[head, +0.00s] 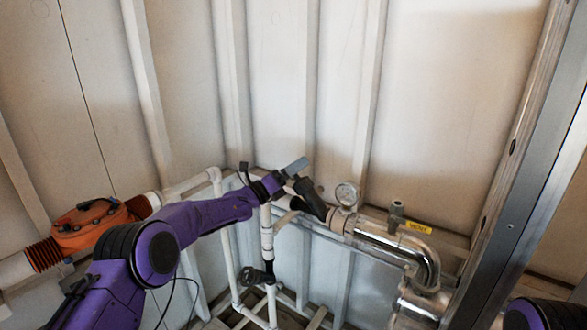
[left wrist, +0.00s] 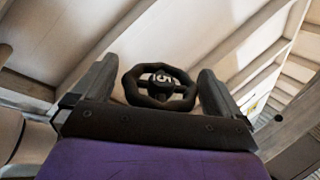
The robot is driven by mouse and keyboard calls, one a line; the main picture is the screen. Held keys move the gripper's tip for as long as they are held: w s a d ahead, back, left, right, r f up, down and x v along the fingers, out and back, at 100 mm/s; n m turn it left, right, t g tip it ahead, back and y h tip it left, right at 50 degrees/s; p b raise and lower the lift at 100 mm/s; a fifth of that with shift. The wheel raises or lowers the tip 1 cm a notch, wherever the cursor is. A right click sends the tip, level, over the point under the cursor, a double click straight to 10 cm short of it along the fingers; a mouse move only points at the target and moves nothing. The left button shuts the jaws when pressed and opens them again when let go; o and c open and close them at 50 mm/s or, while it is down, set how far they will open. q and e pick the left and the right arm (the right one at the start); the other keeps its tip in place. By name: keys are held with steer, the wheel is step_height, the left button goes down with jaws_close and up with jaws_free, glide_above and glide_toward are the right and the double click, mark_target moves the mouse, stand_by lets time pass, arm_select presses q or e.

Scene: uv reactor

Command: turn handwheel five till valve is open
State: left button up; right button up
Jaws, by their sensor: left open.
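Handwheel five (left wrist: 160,87) is a black wheel with a white 5 on its hub, in the middle of the left wrist view. In the head view it looks like a dark, narrow shape (head: 312,199) beside the pipe. My left gripper (head: 301,184) is at the wheel, its fingers apart. In the left wrist view its two dark fingers (left wrist: 158,85) stand either side of the rim, with small gaps showing. The valve behind the wheel is mostly hidden. My right gripper is out of view.
A pressure gauge (head: 346,194) and a shiny bent pipe (head: 415,250) are right of the wheel. White pipes (head: 267,235) and another black handwheel (head: 252,276) are below. An orange unit (head: 92,224) is at left. A metal post (head: 520,165) stands at right.

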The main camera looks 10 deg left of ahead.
arm_select(q)
steer(key=c, duration=1)
steer(key=shift+o, duration=0.2)
